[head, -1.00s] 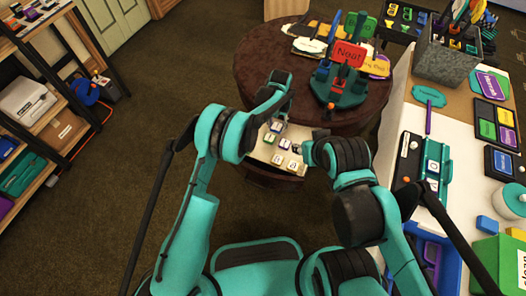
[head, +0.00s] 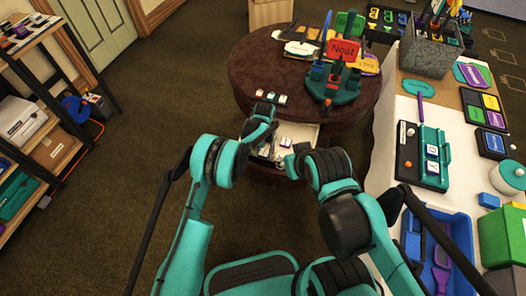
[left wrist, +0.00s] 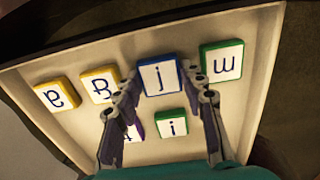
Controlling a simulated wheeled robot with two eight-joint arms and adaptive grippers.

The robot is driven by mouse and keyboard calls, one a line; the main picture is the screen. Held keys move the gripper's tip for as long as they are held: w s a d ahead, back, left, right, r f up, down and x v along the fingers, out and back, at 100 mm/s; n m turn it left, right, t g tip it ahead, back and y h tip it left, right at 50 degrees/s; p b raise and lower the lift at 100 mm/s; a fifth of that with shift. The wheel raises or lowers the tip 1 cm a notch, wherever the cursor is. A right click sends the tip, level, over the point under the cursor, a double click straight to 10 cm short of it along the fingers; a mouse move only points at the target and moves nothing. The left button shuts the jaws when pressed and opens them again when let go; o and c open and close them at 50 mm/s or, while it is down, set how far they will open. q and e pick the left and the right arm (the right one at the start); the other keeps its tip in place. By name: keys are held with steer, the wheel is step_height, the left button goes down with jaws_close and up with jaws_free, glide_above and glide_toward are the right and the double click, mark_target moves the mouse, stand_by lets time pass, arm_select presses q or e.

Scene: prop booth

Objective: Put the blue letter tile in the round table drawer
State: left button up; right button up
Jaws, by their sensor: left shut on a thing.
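The blue letter tile (left wrist: 159,76), marked like a "j", is between the fingertips of my left gripper (left wrist: 167,92), which is shut on it. The tile is at the open, pale drawer (left wrist: 75,122) of the round table (head: 248,62); I cannot tell whether it touches the drawer floor. In the head view my left gripper (head: 264,150) reaches down to the drawer (head: 305,131) and the tile is hard to make out. My right arm ends at the drawer's right side; its fingers are mostly hidden.
The drawer also holds yellow tiles (left wrist: 56,94), green tiles (left wrist: 222,61) and a purple tile partly behind a finger. A stand with a red sign (head: 344,51) is on the table. A cluttered white table (head: 385,160) stands right.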

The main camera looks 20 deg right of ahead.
mark_target(264, 152)
arm_select(q)
steer(key=shift+f, duration=0.1)
steer(key=shift+f, duration=0.15)
steer(key=o, duration=0.9)
steer(key=shift+o, duration=0.2)
steer(key=shift+r, duration=0.45)
step_height(264, 152, up, 12)
steer(key=p, duration=0.4)
steer(key=shift+f, duration=0.15)
